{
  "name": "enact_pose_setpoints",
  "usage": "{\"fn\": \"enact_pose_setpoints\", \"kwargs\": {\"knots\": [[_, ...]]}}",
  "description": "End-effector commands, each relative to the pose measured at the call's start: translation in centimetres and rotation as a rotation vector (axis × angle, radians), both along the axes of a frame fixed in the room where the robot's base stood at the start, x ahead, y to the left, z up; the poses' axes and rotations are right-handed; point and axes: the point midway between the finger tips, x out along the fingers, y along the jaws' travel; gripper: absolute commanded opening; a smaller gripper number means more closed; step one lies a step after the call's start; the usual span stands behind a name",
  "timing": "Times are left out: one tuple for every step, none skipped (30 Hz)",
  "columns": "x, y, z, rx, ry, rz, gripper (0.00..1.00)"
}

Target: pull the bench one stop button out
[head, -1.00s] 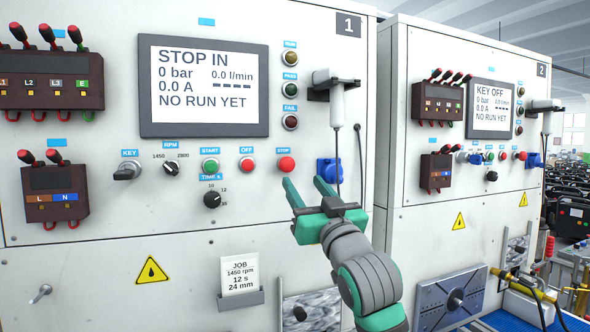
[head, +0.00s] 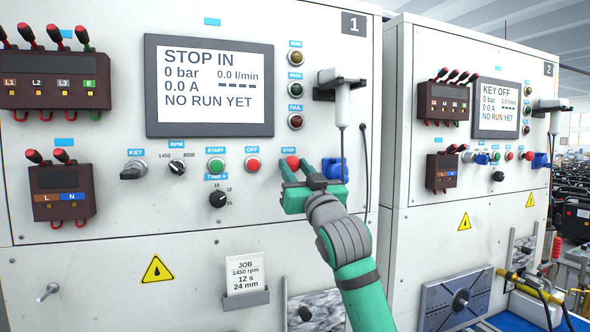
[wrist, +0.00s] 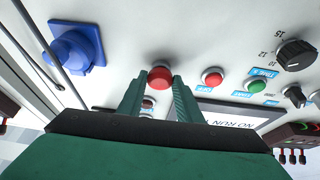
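The red stop button (head: 293,162) of bench one sits under the blue STOP label on the panel marked 1. It also shows in the wrist view (wrist: 160,76), between and just beyond my fingertips. My gripper (head: 294,170) is open, with one finger on each side of the button. In the wrist view the fingertips (wrist: 158,84) stand close to the button's sides; I cannot tell whether they touch it. The bench one screen (head: 209,86) reads STOP IN, 0 bar, NO RUN YET.
The red OFF button (head: 253,164) and green START button (head: 216,165) are left of the stop button. A blue socket (head: 335,170) is close on its right. A holstered white handle with a hanging cable (head: 342,105) is above right. Bench two (head: 470,220) stands at the right.

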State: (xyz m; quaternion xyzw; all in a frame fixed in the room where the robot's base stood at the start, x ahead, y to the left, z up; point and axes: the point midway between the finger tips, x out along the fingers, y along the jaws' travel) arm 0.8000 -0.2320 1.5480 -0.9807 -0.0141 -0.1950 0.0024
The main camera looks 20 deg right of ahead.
Motion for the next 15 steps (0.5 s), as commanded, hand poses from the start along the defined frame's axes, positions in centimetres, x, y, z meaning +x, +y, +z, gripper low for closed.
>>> {"fn": "enact_pose_setpoints", "kwargs": {"knots": [[0.0,0.0,0.0,0.001,0.001,0.0,0.17],[0.0,0.0,0.0,0.001,0.001,0.0,0.1],[0.0,0.1,0.0,0.001,0.001,0.002,0.01],[0.1,0.2,0.0,0.001,0.0,0.003,0.0],[0.1,0.3,0.0,0.002,0.0,0.004,0.0],[0.1,0.4,0.0,0.002,0.0,0.005,0.0],[0.1,0.5,0.0,0.003,0.0,0.007,0.0],[0.0,0.6,0.0,0.003,0.0,0.008,0.0],[-0.2,0.7,0.0,0.004,0.0,0.009,0.0],[-0.4,0.7,0.0,0.005,0.0,0.01,0.0],[-0.6,0.7,0.0,0.005,0.0,0.01,0.0],[-0.9,0.7,0.0,0.003,0.0,0.01,0.0],[-1.0,0.7,0.0,0.002,0.0,0.01,0.0],[-1.1,0.6,0.0,0.003,0.0,0.009,0.0],[-1.1,0.5,0.0,0.002,0.0,0.008,0.0]]}}
